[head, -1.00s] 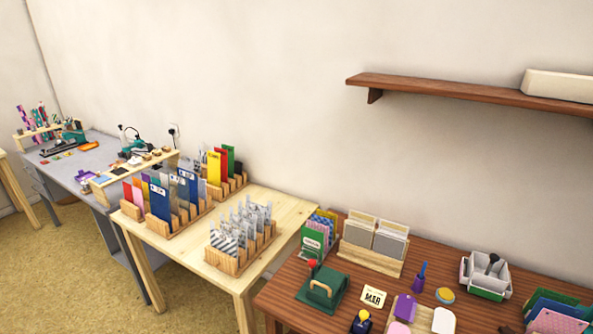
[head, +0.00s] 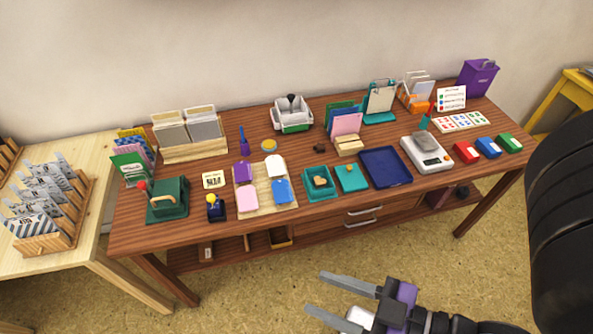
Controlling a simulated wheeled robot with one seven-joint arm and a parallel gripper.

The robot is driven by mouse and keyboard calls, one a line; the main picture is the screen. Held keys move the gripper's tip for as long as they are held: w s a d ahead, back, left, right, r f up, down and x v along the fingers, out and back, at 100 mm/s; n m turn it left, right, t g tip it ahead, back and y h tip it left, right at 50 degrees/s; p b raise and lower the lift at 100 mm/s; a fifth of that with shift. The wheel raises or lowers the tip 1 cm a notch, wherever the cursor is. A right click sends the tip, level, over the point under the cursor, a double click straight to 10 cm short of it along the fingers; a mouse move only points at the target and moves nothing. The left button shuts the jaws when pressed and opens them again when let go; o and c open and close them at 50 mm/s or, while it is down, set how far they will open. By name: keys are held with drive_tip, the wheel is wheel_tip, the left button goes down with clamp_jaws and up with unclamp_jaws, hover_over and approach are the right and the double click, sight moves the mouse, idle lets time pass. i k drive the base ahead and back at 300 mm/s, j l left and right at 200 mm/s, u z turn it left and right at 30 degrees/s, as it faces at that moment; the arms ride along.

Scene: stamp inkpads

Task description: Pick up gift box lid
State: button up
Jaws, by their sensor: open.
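A flat teal square (head: 351,178) with a small knob-like spot on top lies on the brown wooden table; it looks like the gift box lid. Just left of it is an open teal box (head: 309,191) with a tan heart-shaped thing (head: 320,182) inside. My gripper (head: 318,292) is at the bottom of the head view, in front of the table and apart from it. Its two grey fingers are spread, point left, and hold nothing. The lid is in full view.
A dark blue tray (head: 384,168) lies right of the lid, then a scale (head: 427,155). A wooden board (head: 264,199) with coloured pieces lies left of the box. A small wooden block (head: 348,144) and a card holder (head: 345,122) stand behind. Floor in front is clear.

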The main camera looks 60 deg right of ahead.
sight(351, 179)
drive_tip(key=k+z, duration=0.1)
drive_tip(key=z, duration=0.3)
drive_tip(key=k+l+z, duration=0.1)
drive_tip(key=z, duration=0.25)
drive_tip(key=k+l+z, duration=0.1)
drive_tip(key=z, duration=0.3)
